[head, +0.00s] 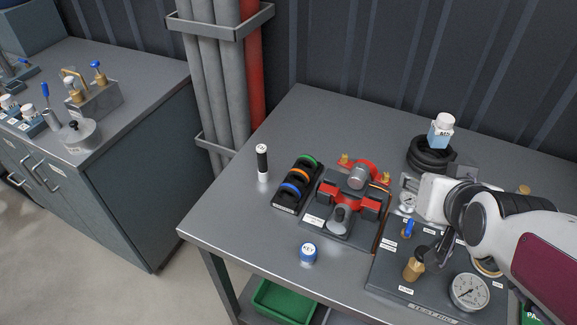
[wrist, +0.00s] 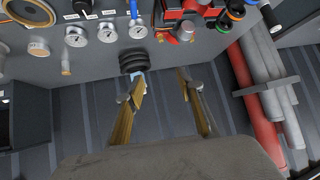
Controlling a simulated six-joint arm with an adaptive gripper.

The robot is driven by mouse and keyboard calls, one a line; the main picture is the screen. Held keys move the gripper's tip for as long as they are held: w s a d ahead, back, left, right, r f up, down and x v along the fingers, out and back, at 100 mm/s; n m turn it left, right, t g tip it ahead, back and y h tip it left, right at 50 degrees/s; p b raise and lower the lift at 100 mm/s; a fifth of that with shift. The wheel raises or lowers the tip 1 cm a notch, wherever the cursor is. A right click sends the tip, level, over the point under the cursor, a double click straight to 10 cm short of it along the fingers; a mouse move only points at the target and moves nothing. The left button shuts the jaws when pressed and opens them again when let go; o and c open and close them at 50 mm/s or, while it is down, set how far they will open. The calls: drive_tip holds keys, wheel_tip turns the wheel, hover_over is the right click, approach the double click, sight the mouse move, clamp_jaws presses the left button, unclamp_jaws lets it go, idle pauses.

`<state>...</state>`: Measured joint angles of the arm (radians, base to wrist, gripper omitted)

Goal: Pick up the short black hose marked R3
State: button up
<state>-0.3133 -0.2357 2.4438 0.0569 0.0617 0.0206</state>
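A coil of black hose (head: 428,158) lies near the back right of the bench, with a small blue-and-white bottle (head: 441,131) at it. In the wrist view the same black coil (wrist: 132,62) shows just beyond the left fingertip. An upright black cylinder with white ends (head: 262,160) stands at the left of the bench. No R3 mark is legible, so I cannot tell which piece carries it. My gripper (wrist: 160,76) is open, with nothing between its fingers. In the head view, its fingers are hard to make out beside my arm.
A rack of colored rings (head: 296,184), a red-and-grey pump unit (head: 347,202) and a blue-capped KEY jar (head: 308,253) stand mid-bench. A test panel with a gauge (head: 469,292) lies under my arm. Grey and red pipes (head: 252,75) and a ribbed wall bound the back.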

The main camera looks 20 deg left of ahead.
drive_tip(key=w+a+f+n+t+y, duration=0.1)
drive_tip(key=w+a+f+y, duration=0.1)
drive_tip(key=w+a, duration=0.5)
drive_tip(key=n+t+y, duration=0.3)
drive_tip(key=n+y, duration=0.2)
drive_tip(key=y, duration=0.2)
approach(260, 152)
drive_tip(key=x, duration=0.3)
drive_tip(key=shift+w+r, duration=0.1)
drive_tip(key=shift+a, duration=0.1)
drive_tip(key=shift+x, duration=1.3)
drive_tip(key=shift+w, duration=0.1)
